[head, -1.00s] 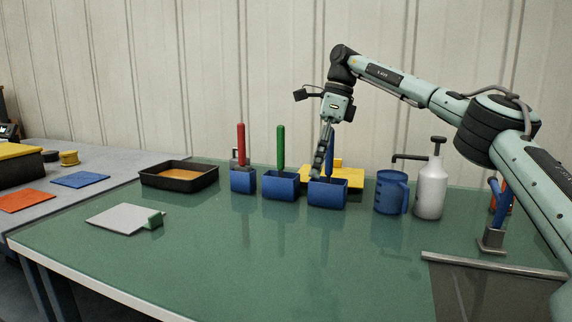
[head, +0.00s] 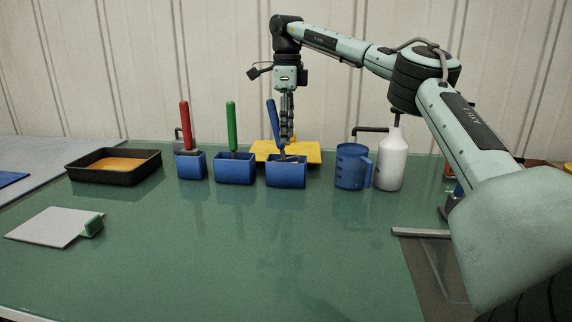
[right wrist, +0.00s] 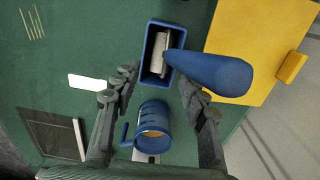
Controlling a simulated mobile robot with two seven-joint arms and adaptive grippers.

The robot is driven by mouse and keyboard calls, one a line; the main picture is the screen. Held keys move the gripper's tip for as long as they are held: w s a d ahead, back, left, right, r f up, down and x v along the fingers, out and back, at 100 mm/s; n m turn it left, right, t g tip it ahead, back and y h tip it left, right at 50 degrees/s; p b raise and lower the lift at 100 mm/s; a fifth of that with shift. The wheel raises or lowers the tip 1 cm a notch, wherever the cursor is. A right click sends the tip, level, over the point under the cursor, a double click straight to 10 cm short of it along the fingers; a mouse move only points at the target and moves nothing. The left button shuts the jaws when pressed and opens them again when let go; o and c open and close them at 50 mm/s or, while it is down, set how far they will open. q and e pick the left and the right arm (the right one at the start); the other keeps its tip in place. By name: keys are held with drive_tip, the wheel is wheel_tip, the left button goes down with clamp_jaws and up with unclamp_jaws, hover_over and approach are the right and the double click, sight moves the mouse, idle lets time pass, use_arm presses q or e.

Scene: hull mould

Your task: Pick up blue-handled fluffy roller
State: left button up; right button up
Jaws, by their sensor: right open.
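The blue-handled roller (head: 273,115) stands in the rightmost blue holder (head: 286,174), its handle leaning left. In the right wrist view its thick blue handle (right wrist: 215,74) points toward the camera and right, and its pale fluffy head (right wrist: 158,54) sits inside the holder (right wrist: 150,32). My right gripper (head: 287,138) points down above the holder, close to the right of the handle in the head view. In the right wrist view its fingers (right wrist: 160,82) are spread and empty, the right finger close to the handle. Whether they touch is unclear. My left gripper is out of view.
Red-handled (head: 185,125) and green-handled (head: 231,127) tools stand in blue holders to the left. A blue jug (head: 351,166) and white pump bottle (head: 391,162) stand to the right. A yellow board (head: 310,152) lies behind.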

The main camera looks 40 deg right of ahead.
wheel_tip(320, 180, down, 2)
drive_tip(key=shift+f, duration=0.2)
clamp_jaws()
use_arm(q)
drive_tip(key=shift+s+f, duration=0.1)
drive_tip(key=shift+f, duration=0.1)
use_arm(e)
drive_tip(key=shift+r, duration=0.15)
drive_tip(key=shift+w+r, duration=0.1)
drive_tip(key=shift+r, duration=0.45)
wheel_tip(320, 180, up, 5)
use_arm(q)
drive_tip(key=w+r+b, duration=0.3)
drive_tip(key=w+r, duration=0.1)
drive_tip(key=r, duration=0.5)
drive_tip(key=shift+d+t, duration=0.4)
use_arm(e)
drive_tip(key=s+a, duration=1.1)
drive_tip(key=a, duration=0.3)
drive_tip(key=shift+s+r, duration=0.2)
drive_tip(key=shift+r, duration=0.15)
